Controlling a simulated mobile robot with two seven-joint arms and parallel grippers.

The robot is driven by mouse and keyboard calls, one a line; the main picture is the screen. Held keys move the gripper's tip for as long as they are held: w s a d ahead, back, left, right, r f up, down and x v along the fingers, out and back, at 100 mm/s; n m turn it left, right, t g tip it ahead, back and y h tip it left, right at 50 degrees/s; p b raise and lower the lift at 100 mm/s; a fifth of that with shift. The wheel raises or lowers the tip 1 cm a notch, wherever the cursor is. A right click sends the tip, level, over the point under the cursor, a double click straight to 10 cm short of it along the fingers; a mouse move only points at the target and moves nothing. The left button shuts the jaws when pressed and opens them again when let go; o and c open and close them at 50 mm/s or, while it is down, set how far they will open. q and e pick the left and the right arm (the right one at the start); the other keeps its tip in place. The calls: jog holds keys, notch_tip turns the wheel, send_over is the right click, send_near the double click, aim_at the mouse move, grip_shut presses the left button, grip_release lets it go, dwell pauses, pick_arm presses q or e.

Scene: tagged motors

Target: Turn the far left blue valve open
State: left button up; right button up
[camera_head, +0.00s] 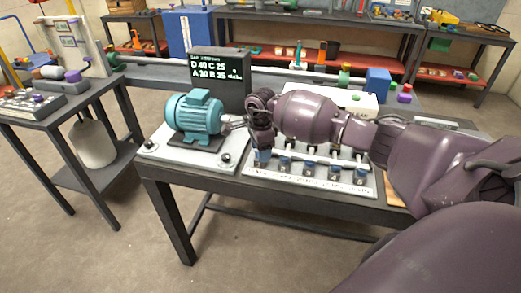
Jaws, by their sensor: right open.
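A row of several small blue valves stands along the front of a white panel (310,183) on the dark table. The far left blue valve (262,158) is at the panel's left end, directly below my right gripper. My right gripper (261,146) points down over this valve, with its fingertips close to it. The fingers are open; I cannot tell whether they touch the valve. My arm hides the back of the panel. My left gripper is not in view.
A teal motor (194,117) on a white base stands just left of the gripper. A black display (220,75) is behind it. A side table (60,118) stands at left. Shelves with parts line the back. The floor in front is clear.

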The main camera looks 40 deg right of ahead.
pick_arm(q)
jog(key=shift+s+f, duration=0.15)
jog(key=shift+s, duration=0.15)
pick_arm(e)
jog(key=shift+f, duration=0.15)
